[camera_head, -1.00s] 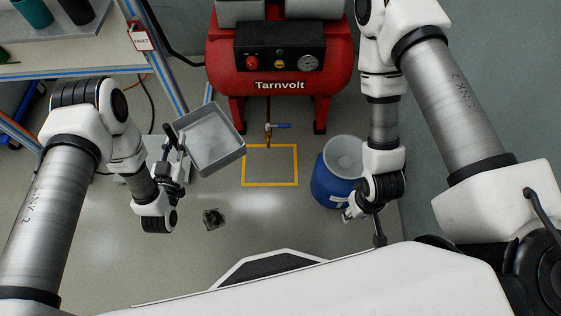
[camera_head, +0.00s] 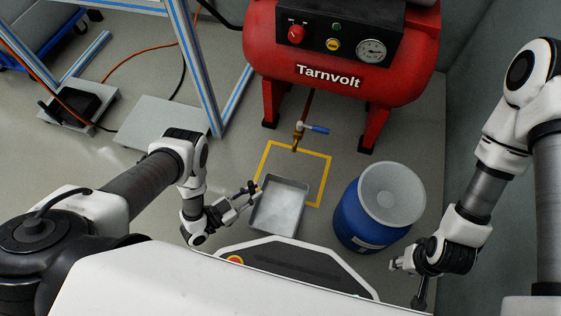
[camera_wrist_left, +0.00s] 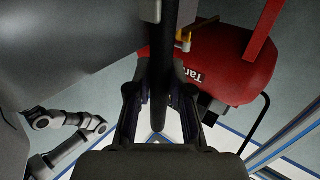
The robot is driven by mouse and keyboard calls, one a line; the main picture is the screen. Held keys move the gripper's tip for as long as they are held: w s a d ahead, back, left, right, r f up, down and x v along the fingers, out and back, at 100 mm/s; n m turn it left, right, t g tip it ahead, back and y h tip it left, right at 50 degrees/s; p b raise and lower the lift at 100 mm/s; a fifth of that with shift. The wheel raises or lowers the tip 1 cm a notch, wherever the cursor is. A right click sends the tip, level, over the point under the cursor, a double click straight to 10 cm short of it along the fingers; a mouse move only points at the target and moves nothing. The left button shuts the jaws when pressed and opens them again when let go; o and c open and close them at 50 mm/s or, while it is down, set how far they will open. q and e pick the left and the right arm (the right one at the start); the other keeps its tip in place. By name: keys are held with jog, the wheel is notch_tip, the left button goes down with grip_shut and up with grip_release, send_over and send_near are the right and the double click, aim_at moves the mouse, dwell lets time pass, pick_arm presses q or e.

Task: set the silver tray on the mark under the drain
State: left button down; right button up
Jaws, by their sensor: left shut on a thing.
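The silver tray (camera_head: 280,208) looks empty and almost level in the head view. It overlaps the near left part of the yellow square mark (camera_head: 325,178) on the floor. I cannot tell whether it touches the floor. The brass drain with a blue lever (camera_head: 298,134) hangs beyond the tray, over the far side of the mark. My left gripper (camera_head: 251,189) is shut on the tray at its left side. In the left wrist view a dark bar (camera_wrist_left: 161,65) lies between its fingers. My right gripper (camera_head: 408,278) is beside the drum, its fingers unclear.
The red compressor (camera_head: 335,75) stands behind the mark on legs. A blue drum (camera_head: 370,225) with a pale top stands right of the mark. A blue-edged frame post (camera_head: 198,75) and a grey floor plate (camera_head: 160,122) are at left. Bare floor lies between plate and mark.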

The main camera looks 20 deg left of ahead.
pick_arm(q)
jog(key=w+a+f+b, duration=0.1)
jog(key=w+f+b, duration=0.2)
jog(key=w+b, duration=0.2)
jog(key=w+a+f+b, duration=0.1)
jog(key=w+f+b, duration=0.2)
jog(key=w, duration=0.7)
jog(key=shift+b, duration=1.05)
